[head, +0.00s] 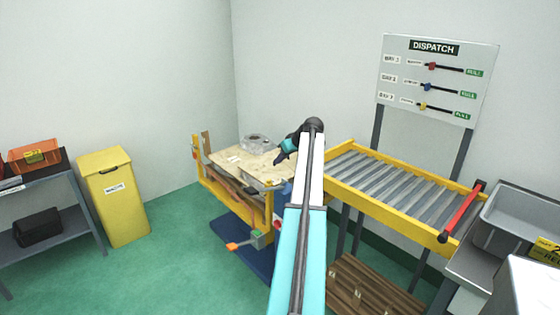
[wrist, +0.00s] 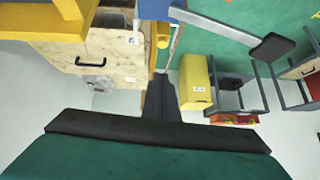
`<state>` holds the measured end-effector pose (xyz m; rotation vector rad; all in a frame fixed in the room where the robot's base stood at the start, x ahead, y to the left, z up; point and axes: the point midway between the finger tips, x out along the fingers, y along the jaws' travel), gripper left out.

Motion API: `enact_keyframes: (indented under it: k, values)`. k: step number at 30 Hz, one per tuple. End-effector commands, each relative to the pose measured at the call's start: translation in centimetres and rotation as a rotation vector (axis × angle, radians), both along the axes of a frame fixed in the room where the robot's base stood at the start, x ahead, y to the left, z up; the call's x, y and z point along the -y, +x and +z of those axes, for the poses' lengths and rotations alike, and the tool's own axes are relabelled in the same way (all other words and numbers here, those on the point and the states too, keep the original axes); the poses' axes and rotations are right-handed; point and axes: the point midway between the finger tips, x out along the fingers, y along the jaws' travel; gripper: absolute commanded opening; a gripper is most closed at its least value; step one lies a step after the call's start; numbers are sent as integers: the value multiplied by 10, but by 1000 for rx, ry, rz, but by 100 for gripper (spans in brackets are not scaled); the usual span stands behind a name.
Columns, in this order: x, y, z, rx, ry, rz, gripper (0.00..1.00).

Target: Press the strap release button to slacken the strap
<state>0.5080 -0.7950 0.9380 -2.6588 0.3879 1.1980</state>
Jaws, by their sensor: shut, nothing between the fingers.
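My gripper (head: 281,157) is shut and empty, held above the right part of a wooden board (head: 229,159) on a yellow-framed station (head: 222,192). In the wrist view my dark closed fingers (wrist: 160,88) point up the picture, to the right of the wooden board (wrist: 118,62). A thin reddish line, perhaps the strap (wrist: 176,45), runs just beyond the fingertips. A small red round spot (head: 277,225) shows low on the station's right side. I cannot tell whether it is the release button. My arm hides part of the station's right side.
A grey casting (head: 256,143) sits at the back of the board. A roller conveyor (head: 390,185) stands close on the right, below the dispatch board (head: 435,80). A yellow bin (head: 114,195) and a shelf (head: 45,247) are at left. Green floor between is clear.

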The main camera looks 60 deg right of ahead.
Motion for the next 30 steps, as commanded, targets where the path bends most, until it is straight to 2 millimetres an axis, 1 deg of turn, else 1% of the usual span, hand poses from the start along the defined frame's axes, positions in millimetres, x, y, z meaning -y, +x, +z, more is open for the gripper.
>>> enact_keyframes:
  k: [17,24,30]
  values:
    - [14,52,-61,-1,2,0,0]
    - [10,49,-87,-1,1,-2,0]
    - [10,48,-98,0,-1,-2,0]
